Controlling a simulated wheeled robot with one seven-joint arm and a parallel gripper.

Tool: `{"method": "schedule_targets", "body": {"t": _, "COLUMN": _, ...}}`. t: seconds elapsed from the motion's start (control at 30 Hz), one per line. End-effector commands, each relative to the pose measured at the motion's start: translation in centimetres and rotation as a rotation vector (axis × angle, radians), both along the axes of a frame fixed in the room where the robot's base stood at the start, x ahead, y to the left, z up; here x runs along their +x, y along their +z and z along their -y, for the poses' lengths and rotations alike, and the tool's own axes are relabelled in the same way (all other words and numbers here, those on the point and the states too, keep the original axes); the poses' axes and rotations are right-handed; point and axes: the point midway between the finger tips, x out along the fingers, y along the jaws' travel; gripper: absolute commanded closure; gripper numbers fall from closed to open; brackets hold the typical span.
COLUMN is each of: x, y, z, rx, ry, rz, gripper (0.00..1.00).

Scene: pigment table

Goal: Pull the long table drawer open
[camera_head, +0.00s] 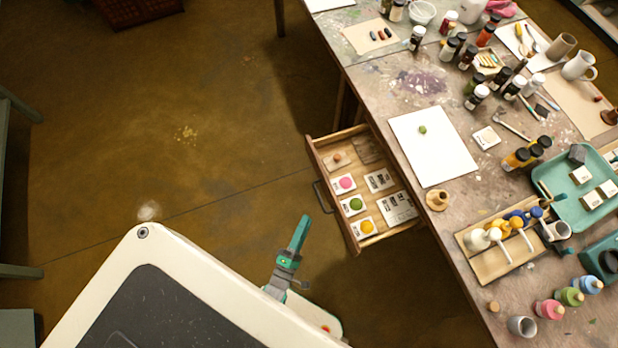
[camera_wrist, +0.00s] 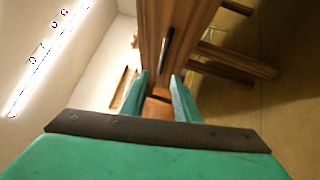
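The long table drawer (camera_head: 313,160) is a wooden box standing out from the left side of the table, open, with its contents showing. Its dark bar handle (camera_head: 320,197) is on the drawer's outer front. In the wrist view the handle (camera_wrist: 167,48) is a dark bar on brown wood beyond my fingertips. My gripper (camera_head: 303,221) is below and left of the drawer in the head view, apart from the handle. In the wrist view its two teal fingers (camera_wrist: 160,80) are spread, with nothing visibly held between them.
The paint-stained table (camera_head: 385,95) carries bottles, a white sheet (camera_head: 433,146), a teal tray (camera_head: 584,205) and brushes. Inside the drawer lie several cards with coloured discs (camera_head: 356,204). The brown floor left of the drawer is clear.

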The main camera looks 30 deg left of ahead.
Motion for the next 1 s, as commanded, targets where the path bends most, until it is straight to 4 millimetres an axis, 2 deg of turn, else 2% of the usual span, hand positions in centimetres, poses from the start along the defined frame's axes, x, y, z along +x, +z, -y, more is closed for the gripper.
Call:
{"method": "schedule_targets", "body": {"t": 0.1, "x": -1.8, "y": -0.3, "z": 0.5, "rx": 0.000, "ry": -0.007, "rz": -0.001, "gripper": 0.71}}
{"method": "schedule_targets", "body": {"t": 0.3, "x": -3.3, "y": -0.5, "z": 0.8, "rx": -0.001, "ry": -0.010, "rz": 0.000, "gripper": 0.71}}
{"method": "schedule_targets", "body": {"t": 1.0, "x": -3.8, "y": -0.2, "z": 0.8, "rx": 0.022, "ry": -0.003, "rz": -0.007, "gripper": 0.71}}
